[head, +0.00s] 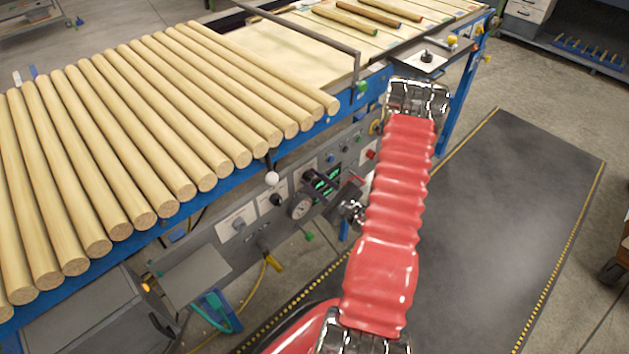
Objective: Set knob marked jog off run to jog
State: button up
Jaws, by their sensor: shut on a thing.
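The grey control panel (215,245) runs along the front of the blue-framed line. My gripper (314,180) is at the panel face, reaching in from the right, with its dark fingers shut on a small control there. That control appears to be the knob in line with the other plated knobs, but the fingers hide it. Its pointer and marking cannot be seen. Two other dark knobs, one on the left plate (238,223) and one on the middle plate (277,200), sit left of my gripper. Their labels are too small to read.
A white ball-ended lever (272,179) sticks out at the left. Several wooden rods (130,130) lie above. A dark floor mat (500,200) is clear.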

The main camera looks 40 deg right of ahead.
jog(key=shift+n, duration=0.4)
jog(key=o, duration=1.1)
jog(key=shift+c, duration=0.2)
jog(key=s, duration=1.3)
jog(key=shift+s+d, duration=0.15)
jog(key=shift+s, duration=0.25)
jog(key=shift+f, duration=0.15)
